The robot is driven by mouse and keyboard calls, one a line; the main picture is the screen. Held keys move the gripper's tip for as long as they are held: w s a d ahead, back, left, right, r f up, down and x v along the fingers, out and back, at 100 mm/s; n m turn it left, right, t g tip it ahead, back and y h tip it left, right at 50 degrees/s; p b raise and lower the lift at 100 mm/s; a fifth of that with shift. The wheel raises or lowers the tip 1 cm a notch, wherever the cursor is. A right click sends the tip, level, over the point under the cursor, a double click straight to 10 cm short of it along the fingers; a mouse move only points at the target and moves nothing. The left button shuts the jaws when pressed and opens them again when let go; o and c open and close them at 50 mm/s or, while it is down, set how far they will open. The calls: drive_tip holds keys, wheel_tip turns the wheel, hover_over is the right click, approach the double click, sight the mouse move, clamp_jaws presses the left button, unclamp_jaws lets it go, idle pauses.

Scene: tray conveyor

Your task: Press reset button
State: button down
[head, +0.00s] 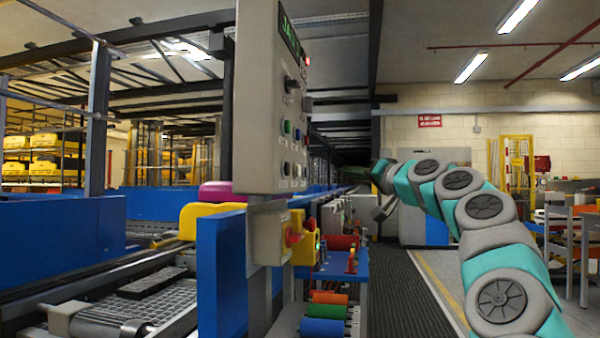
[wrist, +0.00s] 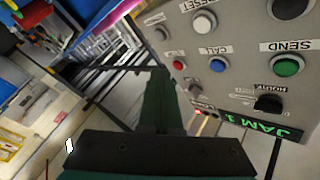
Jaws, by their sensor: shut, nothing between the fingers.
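The grey control panel (head: 257,110) stands upright in the middle of the head view, seen at a steep angle. In the wrist view the panel appears upside down, and the white button (wrist: 204,22) sits beside the RESET label (wrist: 197,4). A green SEND button (wrist: 287,66), a blue CALL button (wrist: 217,65) and a red button (wrist: 178,63) lie in the neighbouring row. My gripper (wrist: 158,74) is shut and empty, its dark green fingers left of and below the buttons in the wrist view, apart from them. In the head view my gripper (head: 380,172) is right of the panel.
A black rotary knob (wrist: 268,103) and a green JAM 1 display (wrist: 274,130) are also on the panel. Below it are a red emergency knob (head: 292,237) and a blue frame (head: 221,270). A conveyor (head: 150,290) runs at left. The dark floor mat at right is clear.

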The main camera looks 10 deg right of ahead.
drive_tip(key=w+a, duration=0.2)
drive_tip(key=a, duration=0.6)
drive_tip(key=shift+w, duration=0.3)
drive_tip(key=shift+a, duration=0.15)
idle(1.7)
drive_tip(key=shift+w+a, duration=0.1)
drive_tip(key=shift+a, duration=0.15)
drive_tip(key=shift+w+a, duration=0.15)
drive_tip(key=shift+a, duration=0.35)
idle(0.8)
drive_tip(key=shift+d, duration=0.1)
drive_tip(key=shift+s+d, duration=0.3)
drive_tip(key=shift+d, duration=0.45)
drive_tip(key=shift+d, duration=0.1)
drive_tip(key=d, duration=0.1)
drive_tip(key=s+d, duration=0.1)
drive_tip(key=d, duration=0.2)
drive_tip(key=shift+s+d, duration=0.25)
drive_tip(key=shift+d, duration=0.05)
